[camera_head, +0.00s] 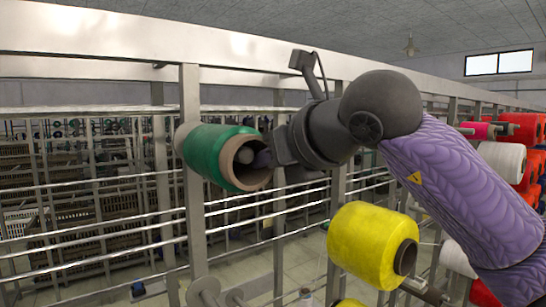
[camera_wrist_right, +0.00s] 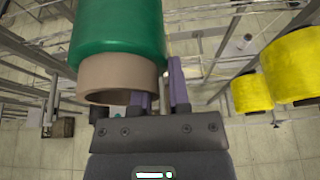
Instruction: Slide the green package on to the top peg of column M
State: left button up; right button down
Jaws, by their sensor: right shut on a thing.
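The green package (camera_head: 212,153) is a green yarn roll on a brown tube. It lies about level in front of a grey metal post (camera_head: 191,235), near the upper rail. My right gripper (camera_head: 268,157) is shut on the tube's near rim. In the right wrist view the gripper (camera_wrist_right: 162,92) has one finger inside the brown tube (camera_wrist_right: 117,76) and one outside it. A pale rounded thing shows inside the tube's opening; it may be a peg end, but I cannot tell. No column letter is readable. My left gripper is not in view.
A yellow package (camera_head: 372,245) hangs lower right, below my right arm. White (camera_head: 502,160) and red packages (camera_head: 522,128) crowd the right side. Horizontal rails (camera_head: 100,187) run behind the post. A grey round peg base (camera_head: 203,291) shows low on the post.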

jog(key=shift+w+a+p, duration=0.5)
jog(key=shift+w+a, duration=0.05)
jog(key=shift+w, duration=0.2)
jog(key=shift+w+a+p, duration=0.5)
jog(key=shift+w, duration=0.2)
jog(key=shift+f, duration=0.1)
jog(key=shift+f+b, duration=0.4)
jog(key=shift+b, duration=0.3)
